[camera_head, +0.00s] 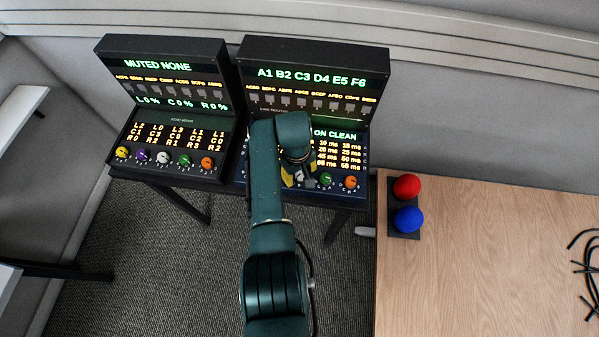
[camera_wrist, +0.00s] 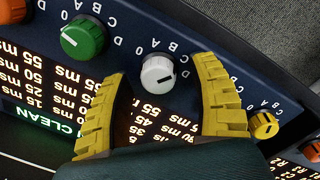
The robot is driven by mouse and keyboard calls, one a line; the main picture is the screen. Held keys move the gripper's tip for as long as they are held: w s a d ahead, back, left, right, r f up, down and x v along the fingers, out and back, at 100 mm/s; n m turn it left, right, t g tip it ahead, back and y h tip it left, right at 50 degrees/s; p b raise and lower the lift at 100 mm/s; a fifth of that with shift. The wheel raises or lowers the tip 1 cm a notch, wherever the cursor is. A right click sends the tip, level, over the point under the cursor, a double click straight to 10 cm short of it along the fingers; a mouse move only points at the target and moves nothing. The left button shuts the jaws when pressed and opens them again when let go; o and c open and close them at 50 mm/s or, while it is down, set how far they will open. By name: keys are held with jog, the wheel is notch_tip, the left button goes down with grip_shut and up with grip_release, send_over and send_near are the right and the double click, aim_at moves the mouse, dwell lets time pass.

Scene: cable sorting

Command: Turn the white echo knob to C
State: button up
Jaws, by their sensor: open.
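A white knob (camera_wrist: 158,73) with a dark pointer line sits on the dark blue sloped panel in the wrist view, with letters A to D arced along it. Its line points roughly toward the right of that view, on the A side of C. My gripper (camera_wrist: 163,68) is open, its yellow ridged fingers on either side of the knob. I cannot tell whether they touch it.
A green knob (camera_wrist: 82,38) and a yellow knob (camera_wrist: 264,125) flank the white knob. The left console (camera_head: 108,80) has its own row of knobs, including a white one (camera_head: 163,158).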

notch_tip(320, 180, up, 12)
jog(key=shift+s+a+f, duration=0.15)
jog(key=shift+s+a, duration=0.05)
jog(key=shift+a, duration=0.1)
dwell(0.3)
